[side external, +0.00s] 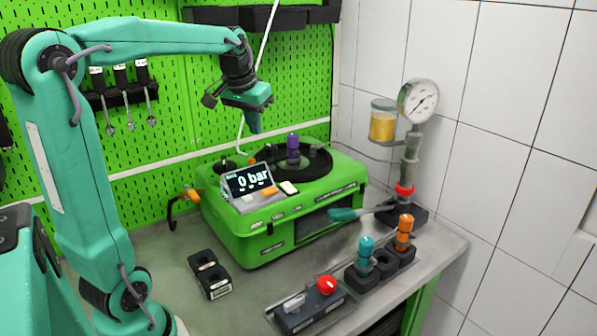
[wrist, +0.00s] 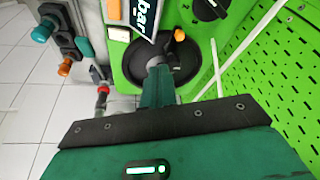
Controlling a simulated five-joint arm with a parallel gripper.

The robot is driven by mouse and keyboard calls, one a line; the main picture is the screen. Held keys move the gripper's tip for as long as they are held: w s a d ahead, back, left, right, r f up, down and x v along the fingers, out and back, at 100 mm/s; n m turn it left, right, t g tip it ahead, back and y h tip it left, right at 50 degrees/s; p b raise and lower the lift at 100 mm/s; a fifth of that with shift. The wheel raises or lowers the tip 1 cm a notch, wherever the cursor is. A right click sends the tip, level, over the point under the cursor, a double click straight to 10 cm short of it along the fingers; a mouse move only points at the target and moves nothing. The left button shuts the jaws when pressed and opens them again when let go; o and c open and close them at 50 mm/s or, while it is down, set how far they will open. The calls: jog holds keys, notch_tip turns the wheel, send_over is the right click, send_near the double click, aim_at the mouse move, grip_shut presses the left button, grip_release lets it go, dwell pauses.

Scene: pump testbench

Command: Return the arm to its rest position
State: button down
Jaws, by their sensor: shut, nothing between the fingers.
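My gripper (side external: 254,122) hangs above the green pump testbench (side external: 285,243), pointing down, with its fingers together and nothing between them. In the wrist view my gripper (wrist: 157,72) shows as closed teal fingers in front of the black round plate (wrist: 188,62). A purple fitting (side external: 293,148) stands on that plate in the side view, to the right of and below my fingertips. In the wrist view the fingers seem to hide it. My arm reaches over from the left, raised and bent.
The display (side external: 248,180) reads 0 bar. A pressure gauge (side external: 418,100) stands at the right. A teal fitting (side external: 366,248) and an orange fitting (side external: 404,230) stand in a black holder. A switch box with a red button (side external: 327,285) and an empty black holder (side external: 209,273) are in front.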

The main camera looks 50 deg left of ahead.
jog(key=s+d+f+m+t+h, duration=0.1)
jog(key=s+d+f+m, duration=0.1)
jog(key=s+d, duration=0.5)
jog(key=s+d+f+m+t, duration=0.1)
jog(key=s+d+f, duration=0.4)
jog(key=d, duration=0.6)
jog(key=shift+s+d+m+h, duration=0.4)
jog(key=shift+s+m, duration=0.5)
jog(key=shift+s, duration=0.25)
